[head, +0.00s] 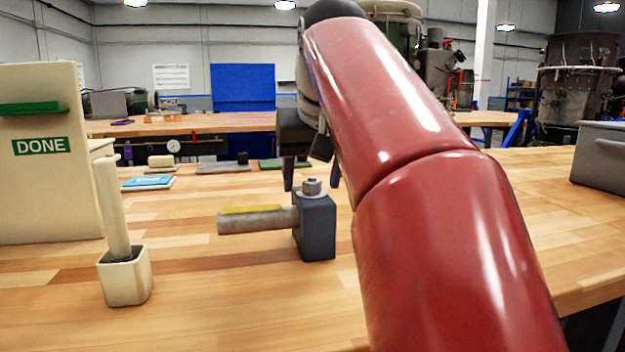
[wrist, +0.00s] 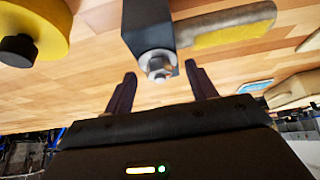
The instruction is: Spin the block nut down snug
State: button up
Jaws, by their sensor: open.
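The block (head: 315,228) is a dark blue-grey cube standing on the wooden bench, with a grey cylindrical bar (head: 258,222) marked with a yellow strip coming out of its left side. The nut (head: 312,187) is a small silver piece on top of the block. In the wrist view the nut (wrist: 158,68) faces the camera on the end of the block (wrist: 148,25). My gripper (head: 312,178) is open; its two dark fingers are apart near the nut. In the wrist view the gripper (wrist: 160,82) has the nut between and slightly beyond its fingertips, with no contact visible.
A cream holder (head: 125,278) with an upright handle stands at the left, by a cream panel with a green DONE label (head: 40,147). A blue-and-white card (head: 147,183) lies behind. A grey case (head: 600,160) sits at the right. The wrist view shows a yellow round object (wrist: 45,25).

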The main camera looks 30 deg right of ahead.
aim_at(313, 182)
jog(key=shift+r+p, duration=0.95)
jog(key=shift+r, duration=1.6)
